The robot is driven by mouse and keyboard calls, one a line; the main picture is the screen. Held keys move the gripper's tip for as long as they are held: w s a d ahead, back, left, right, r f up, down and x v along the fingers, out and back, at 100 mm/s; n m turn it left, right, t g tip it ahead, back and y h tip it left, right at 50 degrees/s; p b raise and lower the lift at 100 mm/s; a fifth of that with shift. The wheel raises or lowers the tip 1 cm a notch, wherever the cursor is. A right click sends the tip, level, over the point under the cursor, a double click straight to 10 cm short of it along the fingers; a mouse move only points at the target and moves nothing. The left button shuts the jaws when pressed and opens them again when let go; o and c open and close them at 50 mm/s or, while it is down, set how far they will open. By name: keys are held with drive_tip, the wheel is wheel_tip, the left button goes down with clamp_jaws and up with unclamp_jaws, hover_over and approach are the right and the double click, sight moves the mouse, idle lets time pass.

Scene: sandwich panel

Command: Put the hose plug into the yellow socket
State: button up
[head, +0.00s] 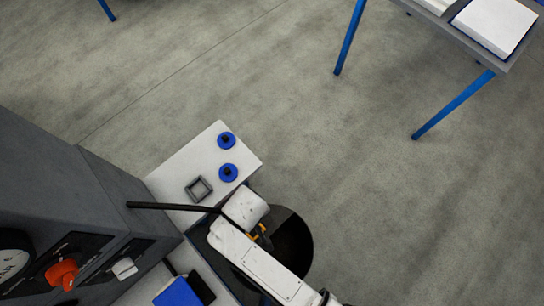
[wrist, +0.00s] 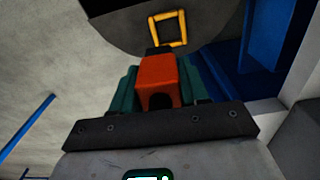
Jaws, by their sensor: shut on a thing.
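The hose plug (wrist: 158,75) is an orange block with a dark tip in the wrist view. My gripper (wrist: 160,88) is shut on it, with dark green fingers at both sides. The yellow socket (wrist: 182,30) is a square frame against a dark, curved surface, just past the plug's tip in the picture. I cannot tell the gap between tip and frame. In the head view a little yellow (head: 261,231) shows beside my white wrist, which hides the plug and fingers. A black hose (head: 165,206) runs from the panel side to my wrist.
A grey panel box (head: 70,185) with an orange knob (head: 62,274) and a white switch (head: 125,268) stands at left. The white shelf (head: 180,165) holds a grey square frame (head: 199,189) and two blue round parts (head: 227,172). Open floor lies beyond.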

drive_tip(key=shift+s+a+r, duration=0.1)
drive_tip(key=shift+s+a, duration=0.15)
drive_tip(key=shift+s, duration=0.4)
drive_tip(key=shift+s+a+f, duration=0.15)
drive_tip(key=shift+s+f, duration=0.1)
wheel_tip(320, 180, down, 7)
drive_tip(key=b, duration=0.7)
drive_tip(key=shift+b, duration=0.3)
drive_tip(key=shift+f+b, duration=0.45)
drive_tip(key=shift+f, duration=0.4)
drive_tip(key=shift+f, duration=0.35)
drive_tip(key=o, duration=1.2)
wheel_tip(320, 180, up, 11)
drive_tip(key=shift+f+p, duration=0.1)
drive_tip(key=shift+p, duration=0.4)
